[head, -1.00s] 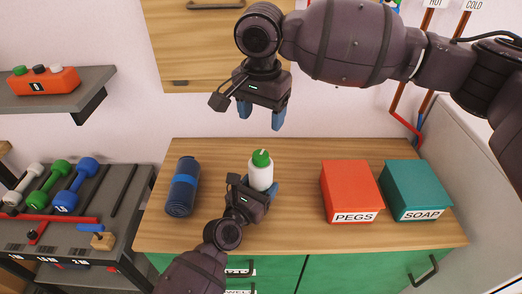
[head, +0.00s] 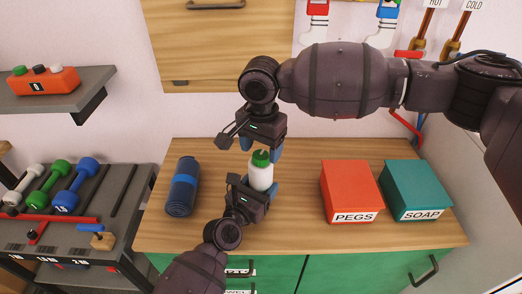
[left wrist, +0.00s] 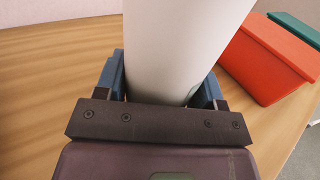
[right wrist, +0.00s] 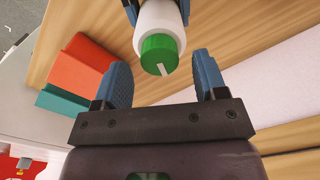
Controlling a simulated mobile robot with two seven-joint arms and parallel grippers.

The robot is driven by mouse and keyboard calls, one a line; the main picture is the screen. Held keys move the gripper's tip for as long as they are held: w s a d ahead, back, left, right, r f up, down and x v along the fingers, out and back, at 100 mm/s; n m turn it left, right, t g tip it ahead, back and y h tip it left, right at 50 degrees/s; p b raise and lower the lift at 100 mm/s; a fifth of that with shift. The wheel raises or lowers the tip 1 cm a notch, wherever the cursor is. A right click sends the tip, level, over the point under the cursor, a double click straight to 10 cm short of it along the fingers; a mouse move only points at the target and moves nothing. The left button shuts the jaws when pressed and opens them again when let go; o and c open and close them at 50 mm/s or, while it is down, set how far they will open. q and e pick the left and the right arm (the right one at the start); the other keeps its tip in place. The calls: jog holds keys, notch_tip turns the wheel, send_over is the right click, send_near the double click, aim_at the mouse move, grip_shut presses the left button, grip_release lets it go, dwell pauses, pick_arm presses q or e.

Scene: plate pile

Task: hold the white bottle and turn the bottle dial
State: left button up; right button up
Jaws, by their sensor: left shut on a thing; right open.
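The white bottle (head: 261,178) stands upright on the wooden counter, with a green dial (head: 261,158) on its top. My left gripper (head: 259,192) is shut on the bottle's body; the left wrist view shows the white body (left wrist: 180,50) between its blue fingers. My right gripper (head: 260,150) is open and empty, pointing down just above the dial. In the right wrist view the green dial (right wrist: 159,54), with a white mark on it, lies beyond the open fingertips and apart from them.
A rolled blue mat (head: 182,187) lies left of the bottle on the counter (head: 300,232). A red PEGS box (head: 350,186) and a teal SOAP box (head: 415,186) stand to the right. A rack with dumbbells (head: 48,184) is at the far left. The counter between bottle and boxes is clear.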

pick_arm(q)
jog(key=shift+r, duration=0.1)
pick_arm(e)
jog(key=shift+f, duration=0.7)
jog(key=shift+c, duration=0.5)
jog(key=c, duration=0.8)
jog(key=shift+c, duration=0.2)
